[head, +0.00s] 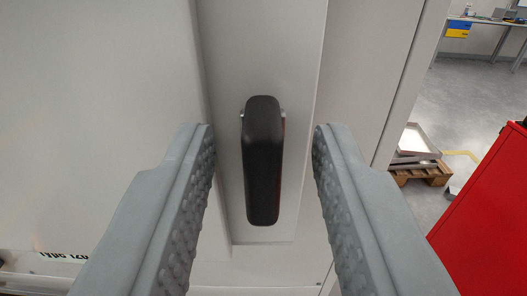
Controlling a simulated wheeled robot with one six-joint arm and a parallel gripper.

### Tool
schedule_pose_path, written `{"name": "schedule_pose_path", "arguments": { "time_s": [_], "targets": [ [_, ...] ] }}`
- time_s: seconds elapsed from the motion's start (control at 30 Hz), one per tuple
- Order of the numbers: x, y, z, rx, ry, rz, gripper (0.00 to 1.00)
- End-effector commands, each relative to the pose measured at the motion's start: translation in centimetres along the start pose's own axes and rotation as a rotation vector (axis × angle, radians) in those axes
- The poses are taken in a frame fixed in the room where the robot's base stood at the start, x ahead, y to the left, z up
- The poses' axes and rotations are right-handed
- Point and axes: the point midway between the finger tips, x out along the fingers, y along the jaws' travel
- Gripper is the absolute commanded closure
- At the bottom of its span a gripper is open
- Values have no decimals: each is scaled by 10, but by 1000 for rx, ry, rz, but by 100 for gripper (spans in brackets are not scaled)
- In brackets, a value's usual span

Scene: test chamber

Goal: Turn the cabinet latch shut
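The cabinet latch (262,165) is a black, rounded handle on the pale grey cabinet front (265,60). It stands upright in the picture, with its long side running up and down. A thin red edge shows along its right side. My gripper (263,145) is open, with one grey ribbed finger to the left of the latch and one to the right. Clear gaps show between the latch and both fingers, so neither appears to touch it. How far the fingertips reach in depth beside the latch is hard to tell.
A red cabinet (490,225) stands at the lower right. Behind it are a wooden pallet (425,174) with trays on it and a workbench (490,22) with blue and yellow drawers. Grey floor (460,95) lies open between them. Partial lettering shows at the lower left.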

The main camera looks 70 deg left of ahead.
Motion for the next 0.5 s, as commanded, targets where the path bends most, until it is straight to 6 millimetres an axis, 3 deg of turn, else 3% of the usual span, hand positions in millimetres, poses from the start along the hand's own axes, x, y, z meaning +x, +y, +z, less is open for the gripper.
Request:
{"name": "schedule_pose_path", "arguments": {
  "time_s": [0.07, 0.23, 0.5],
  "targets": [
    [0, 0, 0, 0, 0, 0, 67],
    [0, 0, 0, 0, 0, 0, 100],
    [0, 0, 0, 8, 0, 0, 100]
  ]
}}
